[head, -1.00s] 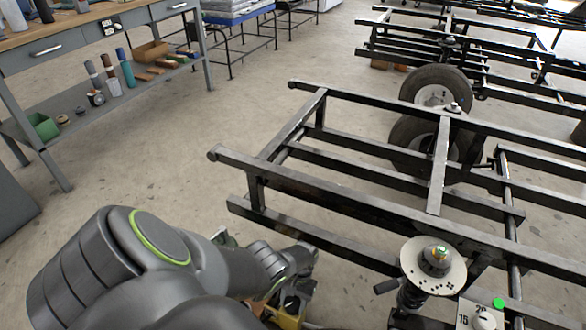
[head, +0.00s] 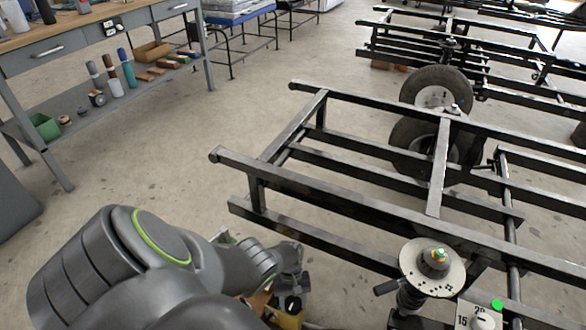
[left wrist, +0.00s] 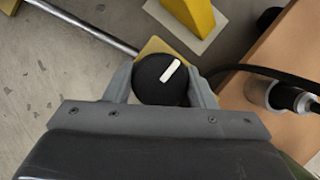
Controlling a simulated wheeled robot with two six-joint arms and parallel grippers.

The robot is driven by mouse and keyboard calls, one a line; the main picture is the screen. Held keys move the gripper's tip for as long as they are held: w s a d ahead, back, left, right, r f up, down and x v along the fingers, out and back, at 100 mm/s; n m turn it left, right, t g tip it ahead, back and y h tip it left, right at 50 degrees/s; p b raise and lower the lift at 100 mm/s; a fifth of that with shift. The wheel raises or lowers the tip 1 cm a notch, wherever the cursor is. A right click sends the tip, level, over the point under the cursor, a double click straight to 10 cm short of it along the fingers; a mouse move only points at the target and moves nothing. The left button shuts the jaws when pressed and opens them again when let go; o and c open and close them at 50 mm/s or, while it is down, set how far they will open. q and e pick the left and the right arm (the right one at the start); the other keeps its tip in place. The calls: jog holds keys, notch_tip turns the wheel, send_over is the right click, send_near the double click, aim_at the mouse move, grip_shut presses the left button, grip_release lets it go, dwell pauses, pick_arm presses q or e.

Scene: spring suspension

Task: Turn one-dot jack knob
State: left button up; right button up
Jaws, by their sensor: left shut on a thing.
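A round black knob (left wrist: 153,84) with a white pointer line sits on a yellow jack top (left wrist: 157,47) in the left wrist view. The pointer slants toward the upper right. My left gripper (left wrist: 160,82) is shut on the knob, one finger on each side. In the head view my left gripper (head: 290,284) is low in the picture, over the yellow jack (head: 291,319), and its arm hides much of the jack. I cannot make out any dot marking on it. My right gripper is not in view.
A black steel frame (head: 335,208) extends right of my left gripper. A suspension strut with a round plate (head: 420,268) and a numbered dial panel (head: 478,316) stand at the lower right. A workbench (head: 100,35) is at the upper left. Open floor lies between.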

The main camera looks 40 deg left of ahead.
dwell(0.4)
pick_arm(q)
jog(key=o, duration=1)
